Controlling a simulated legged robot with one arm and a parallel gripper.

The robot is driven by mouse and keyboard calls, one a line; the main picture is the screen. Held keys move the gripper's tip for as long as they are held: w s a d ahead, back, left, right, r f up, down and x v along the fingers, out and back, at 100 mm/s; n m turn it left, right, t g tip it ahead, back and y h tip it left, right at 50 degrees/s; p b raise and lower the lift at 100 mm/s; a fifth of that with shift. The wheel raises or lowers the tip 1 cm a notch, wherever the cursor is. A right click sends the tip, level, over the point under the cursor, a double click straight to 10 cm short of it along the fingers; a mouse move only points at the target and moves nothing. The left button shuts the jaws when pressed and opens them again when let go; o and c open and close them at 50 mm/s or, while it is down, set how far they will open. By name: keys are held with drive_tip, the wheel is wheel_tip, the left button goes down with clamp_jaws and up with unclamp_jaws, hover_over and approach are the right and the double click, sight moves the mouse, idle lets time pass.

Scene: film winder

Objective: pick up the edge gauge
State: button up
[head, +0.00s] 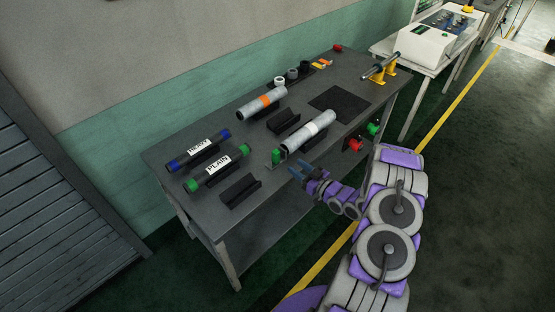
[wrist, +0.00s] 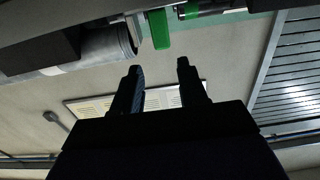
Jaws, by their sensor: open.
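A small upright green piece (head: 276,156), which looks to be the edge gauge, stands on the grey table at the near end of a silver roll (head: 311,131). In the wrist view the green piece (wrist: 158,29) is at the top, beside the roll's open end (wrist: 108,44). I cannot tell whether it touches the roll. My gripper (head: 297,170) is open and empty at the table's front edge, a little to the right of and nearer than the green piece. In the wrist view the two fingers (wrist: 159,68) are apart, with the green piece beyond their tips.
A green-ended roll labelled PLAIN (head: 217,166), a blue-ended roll (head: 199,149) and an orange-banded roll (head: 262,103) lie on the table. Black cradles (head: 240,189) and a dark mat (head: 340,103) are there too. A red button (head: 354,145) sits on the table's front side.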

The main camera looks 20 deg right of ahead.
sight(279, 155)
drive_tip(key=x, duration=0.4)
drive_tip(key=shift+b+x, duration=0.9)
drive_tip(key=shift+x, duration=1.8)
drive_tip(key=shift+a, duration=0.15)
drive_tip(key=shift+c, duration=0.4)
drive_tip(key=shift+f, duration=0.1)
clamp_jaws()
